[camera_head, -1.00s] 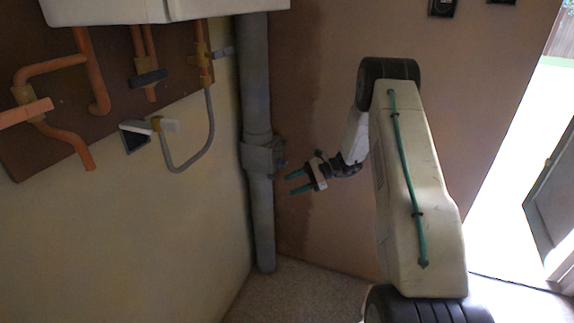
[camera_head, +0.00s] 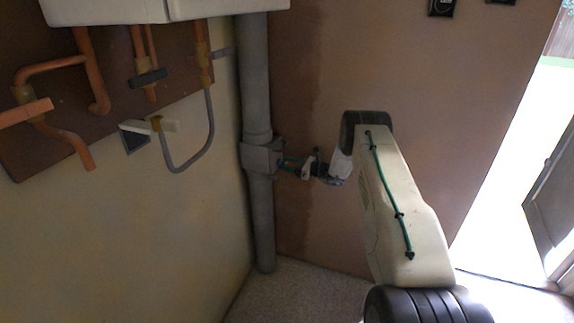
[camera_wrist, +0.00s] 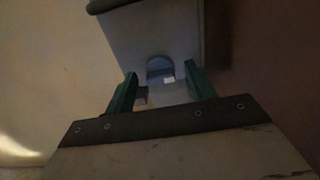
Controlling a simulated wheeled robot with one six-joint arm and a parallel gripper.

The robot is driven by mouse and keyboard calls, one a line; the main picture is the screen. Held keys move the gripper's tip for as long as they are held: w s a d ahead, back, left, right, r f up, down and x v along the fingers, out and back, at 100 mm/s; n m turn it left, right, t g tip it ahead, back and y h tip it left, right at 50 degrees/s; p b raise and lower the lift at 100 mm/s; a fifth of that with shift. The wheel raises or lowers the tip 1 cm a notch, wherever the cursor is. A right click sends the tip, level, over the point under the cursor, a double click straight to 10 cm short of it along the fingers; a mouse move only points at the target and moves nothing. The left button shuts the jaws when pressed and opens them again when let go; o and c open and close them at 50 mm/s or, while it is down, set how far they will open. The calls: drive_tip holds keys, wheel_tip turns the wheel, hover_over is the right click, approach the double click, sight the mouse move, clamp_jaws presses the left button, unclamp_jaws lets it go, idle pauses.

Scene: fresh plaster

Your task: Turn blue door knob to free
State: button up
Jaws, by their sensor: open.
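A small blue knob (camera_wrist: 158,66) sits on the face of a grey box fitting (camera_wrist: 150,40) in the wrist view. In the head view the same fitting (camera_head: 260,157) is on a grey vertical pipe, and the knob is mostly hidden by my fingertips. My gripper (camera_wrist: 161,82) is open, with one green finger on each side of the knob. The fingers appear not closed on it; whether either touches it I cannot tell. In the head view my gripper (camera_head: 286,163) reaches the fitting from the right.
The grey pipe (camera_head: 257,80) stands in the wall corner. Copper pipes (camera_head: 85,70) and a grey hose (camera_head: 188,165) run on the left wall. A white cabinet (camera_head: 160,10) hangs above. A bright doorway opens at right. The floor below the fitting is clear.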

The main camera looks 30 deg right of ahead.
drive_tip(key=shift+w+a, duration=0.2)
drive_tip(key=c, duration=0.9)
